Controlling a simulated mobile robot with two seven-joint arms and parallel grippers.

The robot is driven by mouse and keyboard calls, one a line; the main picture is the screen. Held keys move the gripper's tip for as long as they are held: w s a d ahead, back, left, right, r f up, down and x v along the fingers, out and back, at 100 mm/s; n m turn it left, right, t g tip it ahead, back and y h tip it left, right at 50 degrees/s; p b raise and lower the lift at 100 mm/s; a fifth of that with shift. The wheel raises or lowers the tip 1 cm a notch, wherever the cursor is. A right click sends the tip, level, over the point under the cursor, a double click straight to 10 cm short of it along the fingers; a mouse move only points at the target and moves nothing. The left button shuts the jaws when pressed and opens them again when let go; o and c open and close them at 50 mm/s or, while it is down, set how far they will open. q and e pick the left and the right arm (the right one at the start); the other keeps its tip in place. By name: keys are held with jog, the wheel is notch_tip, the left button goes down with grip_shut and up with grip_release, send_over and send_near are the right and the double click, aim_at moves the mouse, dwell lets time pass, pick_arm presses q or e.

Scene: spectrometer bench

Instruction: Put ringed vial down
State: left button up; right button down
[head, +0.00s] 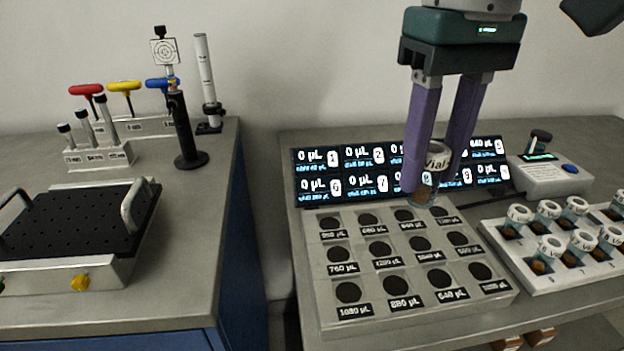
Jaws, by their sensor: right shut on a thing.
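My right gripper (431,182) comes down from the top and is shut on a vial (437,158) with a white cap marked "Vial" and brownish contents. One purple finger covers part of it, and I cannot make out a ring. The vial is upright in front of the display, over the back right part of a grey tray (330,307) with dark round recesses and volume labels. I cannot tell whether its bottom touches the tray. My left gripper is out of view.
A lit display (347,184) stands behind the tray. A white rack (527,283) with several capped vials is at the right, a small device (552,178) behind it. On the left bench are a black perforated plate (75,218) and a post stand (186,135). A gap separates the benches.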

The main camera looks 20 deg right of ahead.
jog(key=shift+f+b, duration=0.75)
jog(key=shift+f, duration=6.2)
jog(key=shift+f, duration=0.15)
jog(key=c, duration=0.5)
grip_release()
